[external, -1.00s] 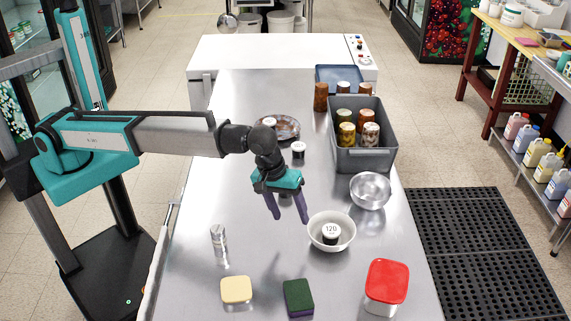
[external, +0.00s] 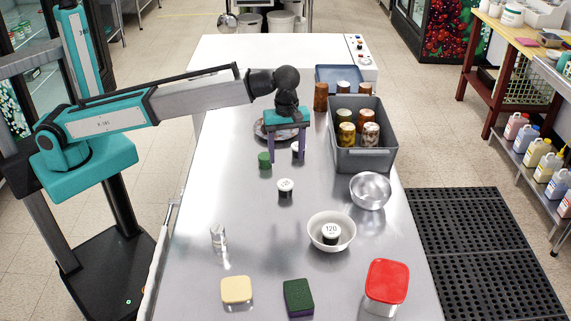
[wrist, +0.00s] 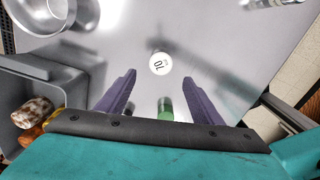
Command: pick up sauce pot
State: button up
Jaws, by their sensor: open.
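Small pots stand on the steel counter (external: 245,215), and I cannot tell which one the task means. A dark pot with a white lid (external: 285,188) stands mid-counter; in the wrist view a numbered white lid (wrist: 160,64) shows ahead of the fingertips. A green pot (external: 264,160) stands farther back; it also shows in the wrist view (wrist: 166,108), between the fingers. Another white-lidded pot (external: 297,148) is partly hidden by a finger. A pot marked 120 (external: 331,232) sits in a white bowl (external: 315,240). My gripper (external: 290,159) is open, pointing down above the counter, empty.
A grey bin (external: 365,158) with several jars stands right of my gripper.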

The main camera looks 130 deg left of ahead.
aim_at(285, 185)
jog(key=shift+f+p, duration=0.95)
jog(key=shift+f, duration=3.35)
jog(key=shift+d+f+p, duration=0.2)
jog(key=shift+f+p, duration=0.7)
jog(key=shift+f, duration=1.7)
jog(key=c, duration=1.1)
jog(key=shift+c, duration=0.2)
